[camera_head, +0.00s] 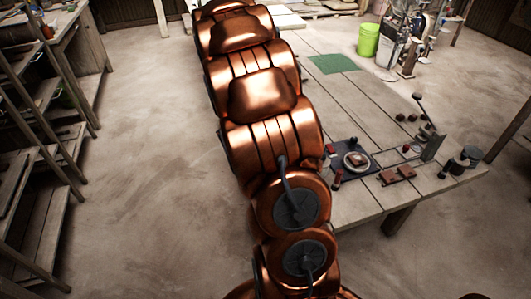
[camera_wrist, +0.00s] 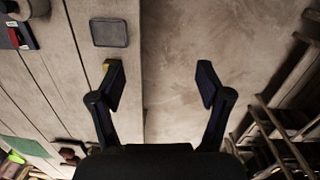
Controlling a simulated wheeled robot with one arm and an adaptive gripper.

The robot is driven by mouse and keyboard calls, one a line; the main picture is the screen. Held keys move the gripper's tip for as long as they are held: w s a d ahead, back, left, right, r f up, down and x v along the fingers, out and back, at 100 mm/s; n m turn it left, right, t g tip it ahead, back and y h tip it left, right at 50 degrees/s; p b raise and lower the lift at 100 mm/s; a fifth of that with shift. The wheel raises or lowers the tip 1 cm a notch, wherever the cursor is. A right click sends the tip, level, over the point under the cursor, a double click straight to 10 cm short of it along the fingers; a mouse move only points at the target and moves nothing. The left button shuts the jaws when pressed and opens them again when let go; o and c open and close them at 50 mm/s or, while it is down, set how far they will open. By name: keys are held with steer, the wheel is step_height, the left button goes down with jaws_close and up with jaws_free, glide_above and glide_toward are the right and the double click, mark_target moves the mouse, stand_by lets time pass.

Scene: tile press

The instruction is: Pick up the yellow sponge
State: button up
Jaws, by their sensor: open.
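A small yellow block, which looks like the yellow sponge (camera_wrist: 107,63), lies on the wooden table near its edge in the wrist view. The left finger of my gripper (camera_wrist: 160,82) partly hides it. My gripper is open and empty, with its fingers wide apart. The sponge is beside the left finger's tip, not between the fingers; I cannot tell how far below it lies. The gap between the fingers shows mostly bare floor. In the head view I cannot make out the sponge or the gripper; my copper arm covers part of the table.
The wooden table (camera_head: 340,92) holds a green mat (camera_head: 333,64), a dark press-like setup (camera_head: 338,163) and brown tiles (camera_head: 396,175). A dark square tray (camera_wrist: 109,32) lies close to the sponge. A green bucket (camera_head: 368,40) stands behind. Shelves (camera_head: 38,150) stand left; floor between is clear.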

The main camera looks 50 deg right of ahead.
steer(key=shift+m+t, duration=0.4)
steer(key=shift+m, duration=0.2)
steer(key=w+d+f, duration=0.1)
steer(key=d+f, duration=0.3)
steer(key=d, duration=0.1)
steer(key=w+d+f, duration=0.1)
steer(key=d+f, duration=0.3)
steer(key=d, duration=0.2)
steer(key=w+d+f, duration=0.1)
steer(key=d+f, duration=0.3)
steer(key=d, duration=0.1)
steer(key=shift+w+d, duration=0.25)
steer(key=shift+w, duration=0.05)
steer(key=shift+w+d+f+p, duration=0.1)
steer(key=shift+f+p, duration=0.55)
steer(key=shift+f, duration=1.25)
steer(key=shift+w+f+p, duration=0.1)
steer(key=shift+f+p, duration=0.55)
steer(key=shift+f, duration=1.25)
steer(key=shift+c, duration=0.2)
steer(key=c, duration=1)
